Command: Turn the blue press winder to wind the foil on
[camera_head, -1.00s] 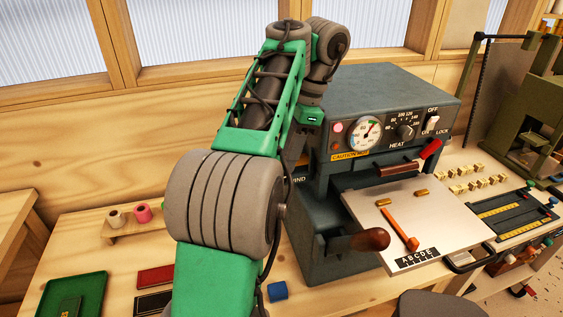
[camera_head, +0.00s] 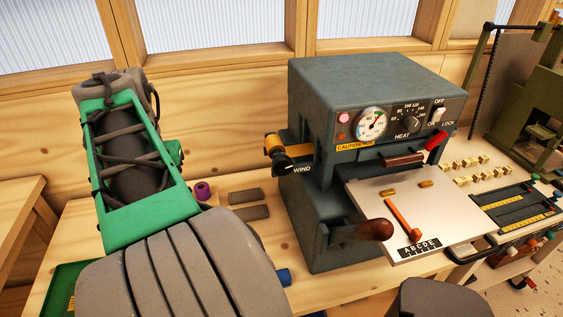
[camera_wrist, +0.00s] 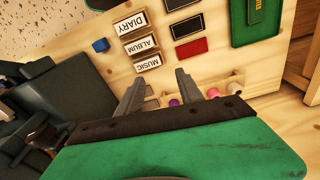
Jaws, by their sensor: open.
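The blue-grey press (camera_head: 370,90) stands on the wooden bench in the head view, its dark side also showing at the left of the wrist view (camera_wrist: 60,95). Its winder (camera_head: 280,160), a black knob beside the word WIND, is on the press's left side. A gold foil roll (camera_head: 272,142) sits at the winder, with a yellowish strip running toward the press. My gripper (camera_wrist: 160,76) is open in the wrist view, with nothing between its fingers. In the head view my arm hides it. It is apart from the winder, over the bench left of the press.
Purple (camera_wrist: 175,102), pink (camera_wrist: 213,92) and pale (camera_wrist: 235,87) rolls stand near my fingers. A brown-handled lever (camera_head: 372,230) juts from the press front.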

